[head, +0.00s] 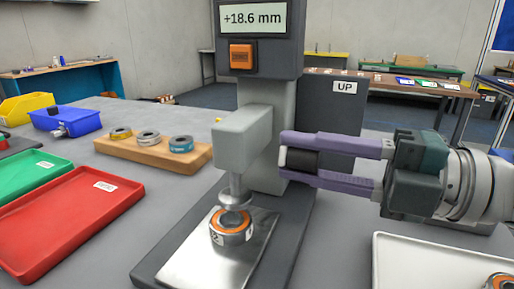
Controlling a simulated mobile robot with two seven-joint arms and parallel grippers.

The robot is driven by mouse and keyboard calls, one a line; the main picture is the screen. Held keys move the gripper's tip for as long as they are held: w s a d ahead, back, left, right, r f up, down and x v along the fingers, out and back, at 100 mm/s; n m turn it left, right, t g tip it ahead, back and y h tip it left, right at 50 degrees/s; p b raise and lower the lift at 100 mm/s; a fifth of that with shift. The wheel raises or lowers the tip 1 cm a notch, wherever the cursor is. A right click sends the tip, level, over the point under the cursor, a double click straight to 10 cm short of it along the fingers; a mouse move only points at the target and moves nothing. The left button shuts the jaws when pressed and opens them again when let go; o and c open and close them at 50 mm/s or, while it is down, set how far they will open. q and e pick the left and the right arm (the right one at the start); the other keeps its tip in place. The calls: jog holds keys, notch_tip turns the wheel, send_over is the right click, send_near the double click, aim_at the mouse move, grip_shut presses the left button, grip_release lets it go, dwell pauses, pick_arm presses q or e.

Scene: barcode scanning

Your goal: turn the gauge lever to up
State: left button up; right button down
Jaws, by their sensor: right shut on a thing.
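The gauge (256,125) stands in the middle, with a display (252,18) reading +18.6 mm and an orange button under it. Its spindle foot (235,198) is just above a metal ring with orange faces (231,228) on the shiny base plate; I cannot tell whether they touch. The dark lever grip (302,159) is at the gauge's right side, below and left of the UP label (344,87). My right gripper (289,158) comes in from the right, its purple fingers shut around the lever grip. My left gripper is not in view.
A wooden block (140,152) with several rings stands behind left. Red (75,225) and green trays lie at the left, with blue (82,122) and yellow bins behind. A white tray (420,262) with an orange-faced ring (499,282) is at the front right.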

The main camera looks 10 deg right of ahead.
jog(key=shift+w+d+r+m+p, duration=0.15)
jog(key=shift+w+r+m+p, duration=0.15)
jog(key=shift+r+m+p, duration=0.45)
jog(key=shift+w+d+r+m+p, duration=0.2)
jog(key=shift+r+m+p, duration=0.3)
jog(key=shift+r+m, duration=0.35)
jog(key=c, duration=0.6)
grip_release()
jog(key=shift+f, duration=0.2)
jog(key=b+v, duration=0.1)
jog(key=v, duration=0.9)
